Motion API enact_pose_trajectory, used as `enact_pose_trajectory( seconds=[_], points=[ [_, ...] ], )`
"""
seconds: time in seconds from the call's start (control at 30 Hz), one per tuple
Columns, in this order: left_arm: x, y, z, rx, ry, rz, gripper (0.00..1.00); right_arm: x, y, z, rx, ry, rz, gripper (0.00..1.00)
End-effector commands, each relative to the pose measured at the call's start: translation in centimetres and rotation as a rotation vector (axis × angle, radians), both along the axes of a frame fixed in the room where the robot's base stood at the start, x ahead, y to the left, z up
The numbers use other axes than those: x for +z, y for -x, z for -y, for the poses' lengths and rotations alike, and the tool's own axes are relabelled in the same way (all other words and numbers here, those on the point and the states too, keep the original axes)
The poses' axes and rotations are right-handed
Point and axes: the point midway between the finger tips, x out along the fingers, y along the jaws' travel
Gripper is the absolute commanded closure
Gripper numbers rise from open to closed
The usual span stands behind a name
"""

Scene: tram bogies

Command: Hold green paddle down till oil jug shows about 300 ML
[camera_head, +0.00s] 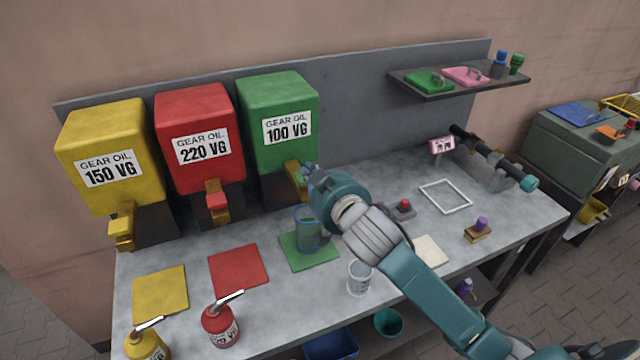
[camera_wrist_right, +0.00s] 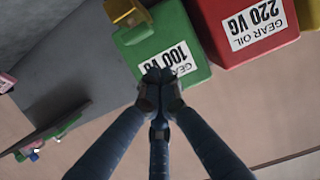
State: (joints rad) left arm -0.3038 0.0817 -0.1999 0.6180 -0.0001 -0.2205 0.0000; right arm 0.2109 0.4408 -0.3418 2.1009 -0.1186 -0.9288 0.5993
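The green gear oil tank (camera_head: 285,105), labelled 100 VG, hangs third in the row, with a yellow tap (camera_head: 297,178) at its lower front. A clear bluish jug (camera_head: 308,232) stands upright below the tap on a green mat (camera_head: 325,264). Green shows inside the jug, but its level marks are too small to read. My right gripper (camera_head: 308,170) is at the tap and covers the paddle area, so contact cannot be told. In the right wrist view its fingers (camera_wrist_right: 158,75) are together in front of the green tank (camera_wrist_right: 165,38). My left gripper is not in view.
Yellow (camera_head: 105,155) and red (camera_head: 200,135) tanks hang to the left, above yellow and red mats. A clear measuring cup (camera_head: 360,278) stands in front of the jug. Two oil cans, including a red one (camera_head: 220,325), stand at the bench's front left. A white frame (camera_head: 445,196) lies right.

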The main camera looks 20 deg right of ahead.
Motion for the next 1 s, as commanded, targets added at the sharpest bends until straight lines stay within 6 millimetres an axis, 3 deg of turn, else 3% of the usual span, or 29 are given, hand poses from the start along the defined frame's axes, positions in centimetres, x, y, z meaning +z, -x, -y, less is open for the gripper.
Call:
enact_pose_trajectory(
  seconds=[0.2, 0.33, 0.9, 1.0],
  points=[
    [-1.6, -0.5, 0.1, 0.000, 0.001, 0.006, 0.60, 0.7, 3.9, 0.1, 0.002, -0.001, 0.001, 1.00],
    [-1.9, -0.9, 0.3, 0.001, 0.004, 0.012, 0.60, 1.2, 5.2, 0.2, 0.001, 0.001, 0.002, 1.00],
    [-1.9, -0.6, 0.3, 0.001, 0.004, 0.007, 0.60, 1.4, 5.7, 0.2, 0.000, 0.001, 0.000, 1.00],
    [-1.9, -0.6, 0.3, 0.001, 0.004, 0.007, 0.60, 0.6, 6.1, 0.2, -0.002, 0.002, -0.019, 1.00]
  ],
)
